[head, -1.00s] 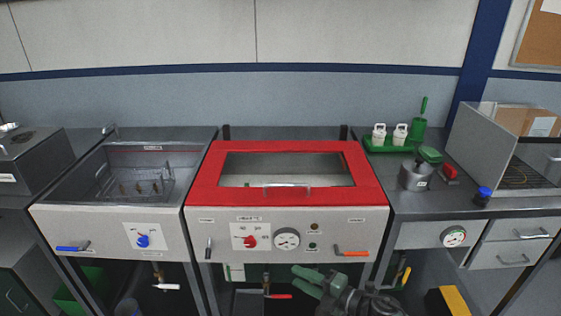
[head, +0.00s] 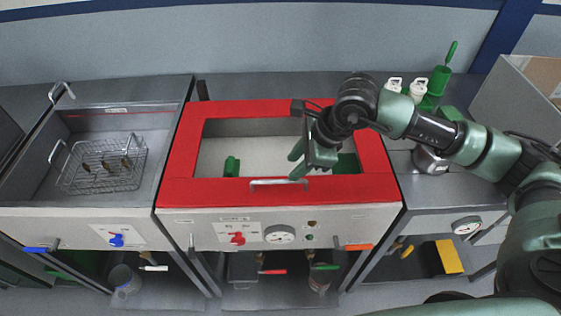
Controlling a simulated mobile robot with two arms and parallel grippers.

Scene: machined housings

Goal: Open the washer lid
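The washer lid (head: 175,165) is a red frame around a large window, lying flat and shut on the grey washer. Its metal bar handle (head: 282,183) runs along the front edge. My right gripper (head: 296,162) is over the window's right half, just behind and above the handle's right end. Its two green fingers point left and are apart, with nothing between them. It does not appear to touch the handle. My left gripper is not in view.
A sink with a wire basket (head: 105,165) is left of the washer. White bottles (head: 417,90) and a metal can (head: 430,160) stand on the right counter.

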